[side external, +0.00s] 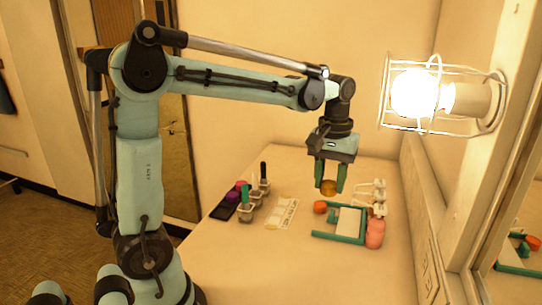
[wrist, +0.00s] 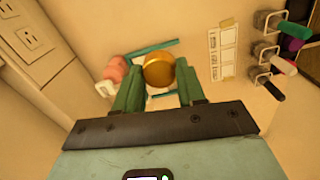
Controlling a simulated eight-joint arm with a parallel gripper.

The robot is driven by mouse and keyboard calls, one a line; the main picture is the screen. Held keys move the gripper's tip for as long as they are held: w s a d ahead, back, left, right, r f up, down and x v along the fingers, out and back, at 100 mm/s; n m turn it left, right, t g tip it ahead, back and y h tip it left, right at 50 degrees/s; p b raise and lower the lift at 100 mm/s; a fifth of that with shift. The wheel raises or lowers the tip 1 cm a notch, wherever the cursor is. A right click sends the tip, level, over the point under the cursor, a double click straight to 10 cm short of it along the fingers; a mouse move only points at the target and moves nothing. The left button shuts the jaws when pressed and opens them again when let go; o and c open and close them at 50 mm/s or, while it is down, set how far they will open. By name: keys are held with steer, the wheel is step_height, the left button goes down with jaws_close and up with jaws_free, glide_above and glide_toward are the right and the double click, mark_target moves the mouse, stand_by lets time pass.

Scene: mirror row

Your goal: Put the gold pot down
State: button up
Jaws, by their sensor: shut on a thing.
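The gold pot (wrist: 159,70) is a round gold thing between my fingertips in the wrist view. In the side view the gold pot (side external: 328,187) shows at the lower end of my gripper (side external: 330,182), whose green fingers are shut on it. It hangs above the table, over the back of a green-edged frame (side external: 338,238) with a pale piece inside. I cannot tell exactly how high it is. In the wrist view my gripper (wrist: 157,92) covers part of the frame.
An orange pot (side external: 320,207) sits by the frame's back left corner. A caged lamp (side external: 415,95) juts from the wall. The table front is clear.

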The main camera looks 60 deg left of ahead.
steer(key=s+a+n, duration=0.3)
steer(key=a+n, duration=0.1)
steer(key=a, duration=0.3)
steer(key=s+a+n, duration=0.4)
steer(key=a, duration=0.3)
steer(key=n, duration=0.9)
glide_above(222, 212)
step_height(222, 212, down, 4)
steer(key=shift+d+f, duration=0.1)
steer(key=shift+f, duration=5.55)
steer(key=shift+f, duration=0.1)
steer(key=o, duration=1)
steer(key=shift+o, duration=0.2)
